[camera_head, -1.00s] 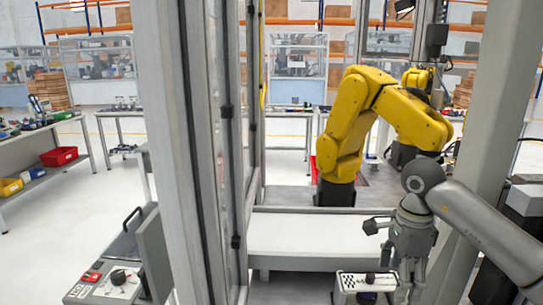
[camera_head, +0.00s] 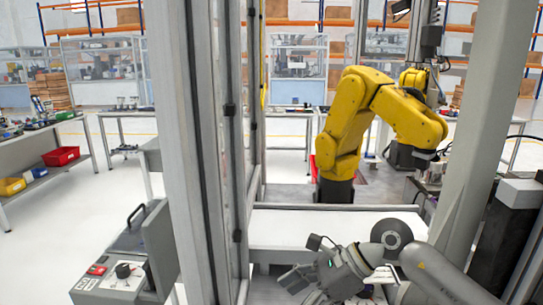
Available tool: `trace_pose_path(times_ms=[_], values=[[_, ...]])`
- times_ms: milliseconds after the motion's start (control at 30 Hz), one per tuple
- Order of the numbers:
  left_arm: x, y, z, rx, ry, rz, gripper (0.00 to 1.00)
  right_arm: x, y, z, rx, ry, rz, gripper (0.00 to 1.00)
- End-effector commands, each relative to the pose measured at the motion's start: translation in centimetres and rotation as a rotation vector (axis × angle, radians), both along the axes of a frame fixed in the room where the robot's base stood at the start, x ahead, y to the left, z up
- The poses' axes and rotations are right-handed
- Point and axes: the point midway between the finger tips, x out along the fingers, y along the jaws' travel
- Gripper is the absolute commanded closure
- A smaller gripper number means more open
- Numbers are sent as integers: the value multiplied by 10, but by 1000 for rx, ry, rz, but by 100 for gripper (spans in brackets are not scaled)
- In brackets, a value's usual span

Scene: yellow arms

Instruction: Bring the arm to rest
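My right arm (camera_head: 440,272) is grey and comes in from the lower right. It is bent low in front of the white table, with its round dark joint cap facing me. My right gripper (camera_head: 291,283) points left at the bottom of the view, beside the table's front edge. Its fingers are small and partly cut off, so I cannot tell whether it is open or shut. I see nothing clearly held in it. My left gripper is not in view.
A white table (camera_head: 330,228) lies behind my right arm. A yellow robot arm (camera_head: 350,125) stands beyond it. A grey frame post (camera_head: 470,140) rises at the right, and a glazed door frame (camera_head: 200,150) at the left. A control box (camera_head: 125,275) is at the lower left.

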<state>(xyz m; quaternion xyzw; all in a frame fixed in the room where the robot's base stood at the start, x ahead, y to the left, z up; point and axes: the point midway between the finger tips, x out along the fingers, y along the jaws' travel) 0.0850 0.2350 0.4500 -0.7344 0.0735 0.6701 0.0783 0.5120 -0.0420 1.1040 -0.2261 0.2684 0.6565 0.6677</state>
Motion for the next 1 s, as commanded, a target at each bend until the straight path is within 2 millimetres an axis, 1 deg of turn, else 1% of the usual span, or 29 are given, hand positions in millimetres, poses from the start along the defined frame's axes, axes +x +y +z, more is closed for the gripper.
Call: trace_pose_path(times_ms=[33, 100, 167, 200, 267, 300, 367, 433, 500, 567, 667, 700, 767, 800, 867, 900, 967, 1000], values=[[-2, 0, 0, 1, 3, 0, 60, -10, 24, 7, 122, 39, -17, 25], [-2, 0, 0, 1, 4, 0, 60, -19, 49, 24, 291, 95, -58, 25], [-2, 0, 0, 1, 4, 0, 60, -25, 65, 42, 433, 152, -100, 25], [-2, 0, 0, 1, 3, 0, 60, -27, 73, 54, 526, 193, -131, 25], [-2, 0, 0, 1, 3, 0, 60, -29, 80, 72, 665, 263, -185, 25], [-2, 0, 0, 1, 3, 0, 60, -28, 83, 84, 754, 313, -225, 25], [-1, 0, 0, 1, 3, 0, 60, -26, 82, 100, 886, 392, -288, 25], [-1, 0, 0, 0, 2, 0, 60, -20, 75, 116, 1034, 490, -372, 25], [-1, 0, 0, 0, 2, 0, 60, -11, 62, 127, 1175, 595, -465, 25], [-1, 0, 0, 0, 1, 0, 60, -2, 47, 132, 1292, 689, -552, 25], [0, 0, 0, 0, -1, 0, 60, 14, 18, 130, 1471, 849, -709, 25], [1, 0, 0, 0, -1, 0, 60, 20, 4, 124, 1539, 916, -779, 25], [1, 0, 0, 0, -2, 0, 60, 28, -17, 112, 1635, 1015, -886, 25], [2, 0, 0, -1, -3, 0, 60, 32, -31, 101, 1693, 1084, -961, 25], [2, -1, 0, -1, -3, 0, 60, 36, -52, 82, 1778, 1184, -1081, 25], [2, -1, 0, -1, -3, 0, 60, 37, -66, 66, 1827, 1252, -1166, 25], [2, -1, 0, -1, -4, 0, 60, 35, -85, 40, 1897, 1352, -1296, 25], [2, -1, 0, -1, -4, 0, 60, 31, -98, 21, 1938, 1417, -1388, 25]])
